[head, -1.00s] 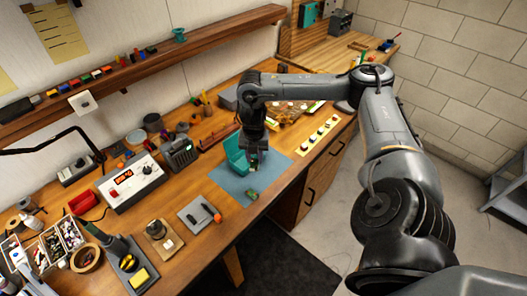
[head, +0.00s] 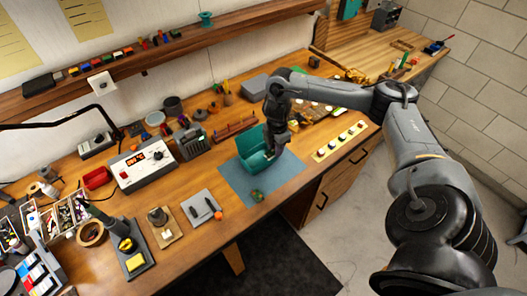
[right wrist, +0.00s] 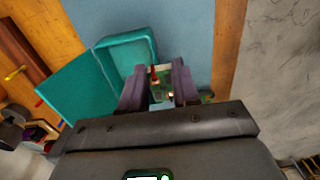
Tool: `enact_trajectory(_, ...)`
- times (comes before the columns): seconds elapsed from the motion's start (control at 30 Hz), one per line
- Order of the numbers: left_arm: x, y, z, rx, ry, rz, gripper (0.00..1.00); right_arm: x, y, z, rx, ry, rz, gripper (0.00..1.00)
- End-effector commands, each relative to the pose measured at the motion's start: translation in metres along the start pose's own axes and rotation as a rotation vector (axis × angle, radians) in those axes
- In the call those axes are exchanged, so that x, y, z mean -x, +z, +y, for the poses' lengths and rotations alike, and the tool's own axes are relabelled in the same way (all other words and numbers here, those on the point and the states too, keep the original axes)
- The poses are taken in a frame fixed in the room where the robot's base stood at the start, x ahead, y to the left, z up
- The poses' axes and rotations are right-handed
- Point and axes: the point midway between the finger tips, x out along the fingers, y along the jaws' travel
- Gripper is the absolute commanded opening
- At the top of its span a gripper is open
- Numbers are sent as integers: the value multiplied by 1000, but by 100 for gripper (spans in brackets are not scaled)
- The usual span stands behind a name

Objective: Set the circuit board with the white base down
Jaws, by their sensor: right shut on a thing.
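My right gripper (right wrist: 159,88) is shut on a small green circuit board (right wrist: 157,75). The board shows between the two dark fingertips in the right wrist view, with a red part and a pale patch; its underside is mostly hidden. In the head view the right gripper (head: 276,151) is at the right side of the open teal case (head: 250,147), above the blue mat (head: 236,188), and hides the held board. Another small green board (head: 257,195) lies on the mat near its front edge. My left gripper is not in view.
The teal case (right wrist: 127,52) with its open lid is close beside the gripper in the right wrist view. A yellow strip (head: 346,141) with several round parts lies right of the mat. The mat's front part is mostly clear.

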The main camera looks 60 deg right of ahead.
Motion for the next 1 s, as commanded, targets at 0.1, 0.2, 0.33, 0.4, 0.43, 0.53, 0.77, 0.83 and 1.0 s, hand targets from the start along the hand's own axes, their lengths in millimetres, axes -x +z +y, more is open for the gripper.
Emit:
enact_trajectory(0.1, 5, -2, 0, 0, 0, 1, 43, -12, -9, 21, -2, 0, 3, 2)
enact_trajectory(0.2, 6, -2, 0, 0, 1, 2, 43, -21, -13, 33, -1, -1, 0, 2)
enact_trajectory(0.33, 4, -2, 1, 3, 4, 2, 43, -29, -16, 44, 0, -1, 0, 2)
enact_trajectory(0.4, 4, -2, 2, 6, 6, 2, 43, -31, -17, 48, 1, 0, -1, 2)
enact_trajectory(0.43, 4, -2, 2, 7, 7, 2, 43, -31, -17, 49, 0, 0, -1, 2)
enact_trajectory(0.53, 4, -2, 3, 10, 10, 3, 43, -33, -18, 51, 2, -1, -2, 2)
enact_trajectory(0.77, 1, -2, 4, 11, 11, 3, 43, -52, -17, 50, 1, -4, -3, 2)
enact_trajectory(0.83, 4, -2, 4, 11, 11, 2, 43, -59, -17, 50, 1, -4, -3, 2)
enact_trajectory(1.0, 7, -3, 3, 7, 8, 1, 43, -72, -17, 50, 2, -1, -3, 2)
